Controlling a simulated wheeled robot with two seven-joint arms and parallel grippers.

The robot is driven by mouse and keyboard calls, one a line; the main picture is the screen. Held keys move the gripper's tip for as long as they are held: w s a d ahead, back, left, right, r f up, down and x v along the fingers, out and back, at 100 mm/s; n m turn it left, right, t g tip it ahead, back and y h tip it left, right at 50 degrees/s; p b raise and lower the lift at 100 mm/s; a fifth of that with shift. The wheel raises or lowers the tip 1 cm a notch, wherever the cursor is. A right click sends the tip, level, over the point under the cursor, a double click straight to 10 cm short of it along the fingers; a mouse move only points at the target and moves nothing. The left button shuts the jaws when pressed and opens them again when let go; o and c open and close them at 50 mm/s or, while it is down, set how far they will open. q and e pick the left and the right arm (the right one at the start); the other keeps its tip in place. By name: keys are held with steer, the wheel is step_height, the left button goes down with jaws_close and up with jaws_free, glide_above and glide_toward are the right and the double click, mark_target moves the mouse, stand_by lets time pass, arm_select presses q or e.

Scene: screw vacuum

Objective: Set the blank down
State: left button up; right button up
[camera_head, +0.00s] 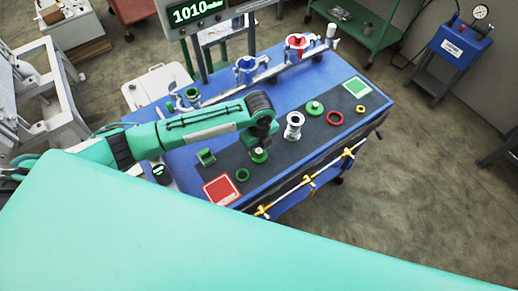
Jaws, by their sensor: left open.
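My left arm reaches in from the left over the blue workbench (215,113). My left gripper (260,147) points down at the dark mat and is open, just above a green round piece (259,156) that looks like the blank. The piece seems to rest on the mat. The fingertips are small and partly hidden by the wrist, so I cannot tell if they touch it. A similar green piece with a knob (315,108) sits farther right on the mat. My right gripper is not in view.
On the mat are a silver flanged fitting (294,124), a green ring (242,175), a red ring (335,118), a small yellow ring (360,109), a red square (222,190) and a green square (357,87). A rail with blue (246,65) and red (297,42) holders runs behind.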

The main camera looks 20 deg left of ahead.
mark_target(259, 151)
arm_select(q)
step_height(259, 151, up, 10)
steer(key=b, duration=0.1)
steer(key=shift+r, duration=0.15)
stand_by(0.5)
